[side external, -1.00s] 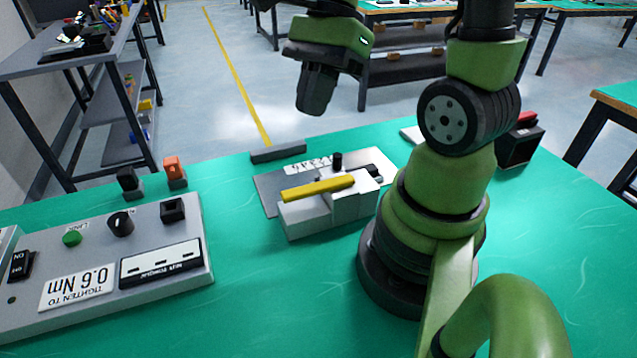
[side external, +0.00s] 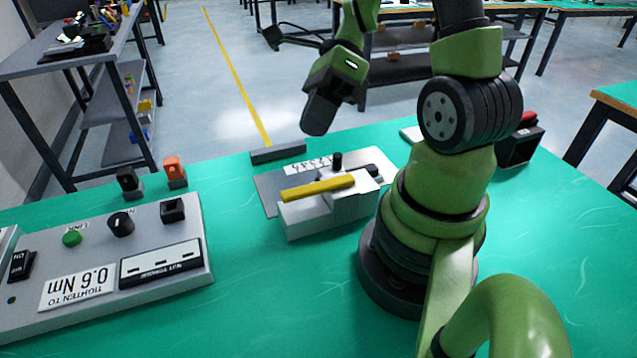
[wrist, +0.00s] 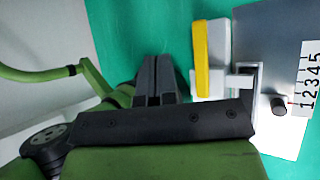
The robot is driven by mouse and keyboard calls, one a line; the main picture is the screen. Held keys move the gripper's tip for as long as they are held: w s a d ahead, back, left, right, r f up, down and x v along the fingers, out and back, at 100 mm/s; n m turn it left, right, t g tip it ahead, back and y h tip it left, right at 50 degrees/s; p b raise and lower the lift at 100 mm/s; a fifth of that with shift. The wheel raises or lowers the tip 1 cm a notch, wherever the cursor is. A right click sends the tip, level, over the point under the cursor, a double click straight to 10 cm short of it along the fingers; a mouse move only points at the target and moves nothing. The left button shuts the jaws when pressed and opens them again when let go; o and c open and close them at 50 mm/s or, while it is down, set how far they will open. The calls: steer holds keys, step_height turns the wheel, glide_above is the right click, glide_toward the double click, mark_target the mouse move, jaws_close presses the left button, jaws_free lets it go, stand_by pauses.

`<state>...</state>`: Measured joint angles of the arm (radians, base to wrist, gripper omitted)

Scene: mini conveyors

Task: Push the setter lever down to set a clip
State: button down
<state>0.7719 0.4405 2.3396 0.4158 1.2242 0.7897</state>
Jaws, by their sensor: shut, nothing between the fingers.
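The setter is a light grey block (side external: 305,222) with a yellow lever (side external: 318,188) lying along its top, near level in the side view. The lever also shows in the wrist view (wrist: 201,60), where it stands beside the light grey body. My gripper (side external: 318,122) hangs in the air above and behind the setter in the side view, apart from the lever. In the wrist view my gripper's dark fingers (wrist: 156,72) are together with nothing between them, left of the lever. No clip can be made out.
A metal plate with a numbered strip (wrist: 308,80) and a black knob (wrist: 278,105) adjoins the setter. A grey control panel (side external: 190,285) stands at the left, with a black and an orange switch (side external: 174,172) behind it. Green mat is clear between panel and setter.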

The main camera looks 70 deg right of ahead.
mark_target(310, 190)
steer(key=shift+f, duration=3.75)
steer(key=shift+f, duration=0.1)
steer(key=shift+f, duration=0.3)
steer(key=shift+f, duration=0.8)
steer(key=shift+r, duration=1.25)
steer(key=shift+r, duration=0.1)
steer(key=shift+r, duration=2.4)
